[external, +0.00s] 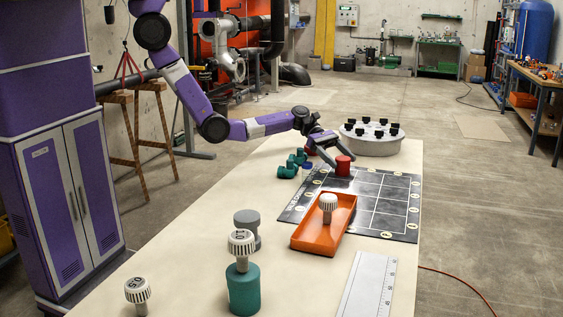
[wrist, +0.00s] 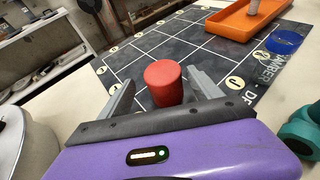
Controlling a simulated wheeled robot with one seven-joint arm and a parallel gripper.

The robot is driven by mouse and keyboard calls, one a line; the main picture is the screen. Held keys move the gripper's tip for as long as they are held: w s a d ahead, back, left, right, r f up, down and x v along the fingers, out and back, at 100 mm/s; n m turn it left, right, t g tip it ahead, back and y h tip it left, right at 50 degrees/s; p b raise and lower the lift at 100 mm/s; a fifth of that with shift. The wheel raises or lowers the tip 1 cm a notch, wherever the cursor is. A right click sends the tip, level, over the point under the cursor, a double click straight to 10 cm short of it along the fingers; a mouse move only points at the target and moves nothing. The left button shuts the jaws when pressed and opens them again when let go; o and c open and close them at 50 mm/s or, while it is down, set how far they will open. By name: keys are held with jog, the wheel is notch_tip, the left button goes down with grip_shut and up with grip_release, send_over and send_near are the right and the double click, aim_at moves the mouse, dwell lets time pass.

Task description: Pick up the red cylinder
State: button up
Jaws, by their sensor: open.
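The red cylinder (external: 343,167) stands upright on the black gridded mat (external: 388,190), near the mat's far left corner. In the wrist view the red cylinder (wrist: 164,83) sits between the two grey fingers of my gripper (wrist: 164,92). The fingers are open, with a gap visible on each side of the cylinder. In the external view my gripper (external: 328,152) reaches down to the cylinder from the left. Whether a finger touches the cylinder cannot be told.
An orange tray (external: 312,238) with a white knob in it lies on the mat's near side. Green pipe fittings (external: 287,171) and a blue disc (wrist: 285,41) are close by. A round grey holder (external: 372,146) with black pegs stands behind. The mat's right part is clear.

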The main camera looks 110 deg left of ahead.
aim_at(348, 166)
jog(key=x, duration=0.3)
jog(key=shift+w+d, duration=0.1)
jog(key=shift+d, duration=0.3)
jog(key=shift+w+d+f, duration=0.25)
jog(key=shift+w+d, duration=0.05)
jog(key=shift+w, duration=0.25)
jog(key=shift+c, duration=0.4)
grip_shut()
jog(key=shift+r, duration=0.1)
